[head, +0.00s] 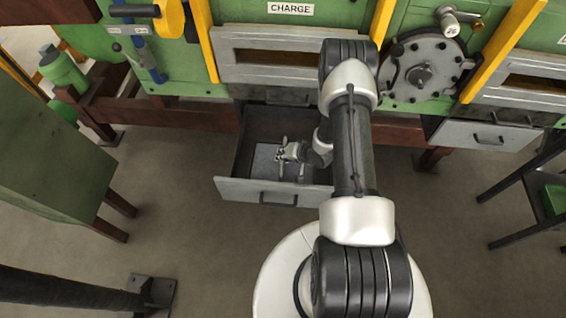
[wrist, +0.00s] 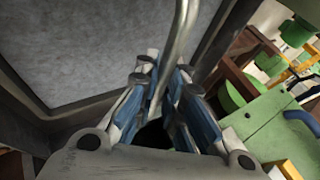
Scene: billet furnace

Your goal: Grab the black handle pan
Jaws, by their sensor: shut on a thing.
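My gripper (head: 282,156) is inside an open drawer (head: 234,187) below the furnace front, with its fingers low over the drawer's grey floor. In the wrist view my gripper (wrist: 160,72) is closed around a thin, pale metal rod (wrist: 184,32). The rod runs up between the blue-and-white fingers and out of the top of the picture. A black patch lies between the fingers near their base; I cannot tell whether it is a handle or shadow. No pan shape shows clearly, and I cannot tell whether the rod belongs to one.
The drawer's front has a dark handle (head: 278,198). A second drawer (head: 488,134) stands partly open at the right. A green cabinet (head: 50,155) stands at the left, and a dark stand (head: 530,190) at the right.

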